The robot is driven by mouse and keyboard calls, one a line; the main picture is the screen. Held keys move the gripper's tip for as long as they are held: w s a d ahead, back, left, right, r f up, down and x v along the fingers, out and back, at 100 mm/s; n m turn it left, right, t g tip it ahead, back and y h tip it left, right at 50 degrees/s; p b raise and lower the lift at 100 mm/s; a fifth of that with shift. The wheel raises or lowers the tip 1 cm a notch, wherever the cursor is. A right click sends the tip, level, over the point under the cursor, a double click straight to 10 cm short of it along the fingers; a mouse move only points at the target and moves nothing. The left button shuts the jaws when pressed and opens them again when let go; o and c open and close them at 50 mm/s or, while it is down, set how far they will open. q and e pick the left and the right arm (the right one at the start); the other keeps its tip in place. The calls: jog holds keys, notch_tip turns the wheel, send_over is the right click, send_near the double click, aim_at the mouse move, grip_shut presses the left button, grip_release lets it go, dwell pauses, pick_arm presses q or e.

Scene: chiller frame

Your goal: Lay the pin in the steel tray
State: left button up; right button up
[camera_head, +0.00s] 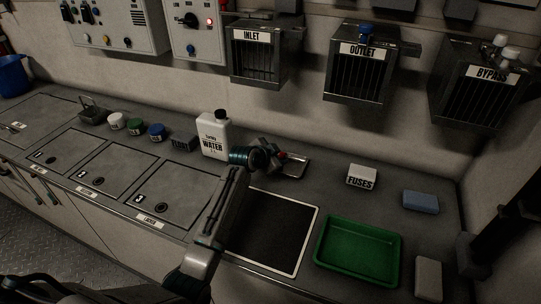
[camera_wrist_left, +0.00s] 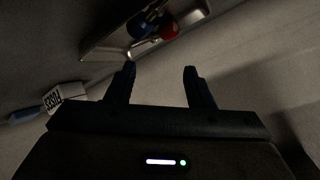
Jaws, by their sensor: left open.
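The steel tray (camera_head: 297,171) stands on the counter right of the white water jug, partly hidden by my left gripper (camera_head: 275,162). In the left wrist view the tray (camera_wrist_left: 100,43) is at the top. A red-headed pin (camera_wrist_left: 168,29) and a blue-headed piece (camera_wrist_left: 138,27) show in or over it, with a pale metal part beside them. Which of them is the task's pin I cannot tell. My left gripper (camera_wrist_left: 163,85) is open, with nothing between its fingers, close above the tray. My right gripper is not in view.
The water jug (camera_head: 214,136) stands close left of my gripper. A fuses box (camera_head: 361,177), a blue block (camera_head: 421,201), a green tray (camera_head: 393,262) and a dark mat (camera_head: 268,232) are on the counter. The inlet (camera_head: 258,67), outlet (camera_head: 359,80) and bypass (camera_head: 480,95) cages hang above.

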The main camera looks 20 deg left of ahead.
pick_arm(q)
jog(key=v, duration=1)
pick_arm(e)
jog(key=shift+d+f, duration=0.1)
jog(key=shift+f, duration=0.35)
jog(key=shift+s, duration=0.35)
